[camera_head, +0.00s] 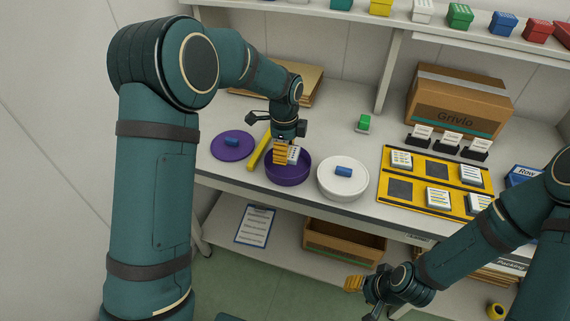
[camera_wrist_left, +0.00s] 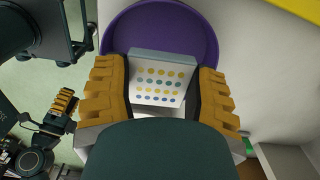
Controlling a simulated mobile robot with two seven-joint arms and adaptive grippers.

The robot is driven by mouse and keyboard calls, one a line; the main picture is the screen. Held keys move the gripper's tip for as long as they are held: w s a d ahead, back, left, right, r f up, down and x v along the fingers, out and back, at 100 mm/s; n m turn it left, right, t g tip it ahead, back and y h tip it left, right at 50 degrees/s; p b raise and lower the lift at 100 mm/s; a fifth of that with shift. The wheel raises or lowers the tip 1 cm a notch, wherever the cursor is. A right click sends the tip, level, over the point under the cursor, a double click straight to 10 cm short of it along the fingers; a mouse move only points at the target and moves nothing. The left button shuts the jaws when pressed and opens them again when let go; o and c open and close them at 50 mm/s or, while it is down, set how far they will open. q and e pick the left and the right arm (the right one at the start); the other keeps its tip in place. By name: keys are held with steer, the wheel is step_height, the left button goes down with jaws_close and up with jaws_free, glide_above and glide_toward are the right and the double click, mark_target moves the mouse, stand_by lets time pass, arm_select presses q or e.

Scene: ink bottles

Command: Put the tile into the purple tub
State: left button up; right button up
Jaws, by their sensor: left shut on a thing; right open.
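My left gripper (camera_head: 281,151) is shut on a white tile (camera_head: 293,155) and holds it over the open purple tub (camera_head: 288,176). In the left wrist view the tile (camera_wrist_left: 160,82) shows rows of yellow and blue dots, between the orange fingers of the left gripper (camera_wrist_left: 155,92). The purple tub (camera_wrist_left: 165,20) lies behind and below it; how far the tile is above the tub's floor is hard to tell. My right gripper (camera_head: 362,287) is open and empty, low in front of the table.
A purple lid (camera_head: 233,146) with a blue knob lies left of the tub, with a yellow bar (camera_head: 259,150) between them. A yellow board (camera_head: 437,204) holds several tiles further right. A cardboard box (camera_head: 458,100) stands behind.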

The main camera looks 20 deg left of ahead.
mark_target(284, 168)
arm_select(q)
steer(key=shift+f+b, duration=0.55)
steer(key=shift+f, duration=2)
steer(key=shift+f, duration=0.1)
steer(key=o, duration=0.9)
steer(key=shift+c, duration=0.2)
step_height(284, 168, up, 12)
steer(key=shift+r+p, duration=0.15)
steer(key=shift+p, duration=1.1)
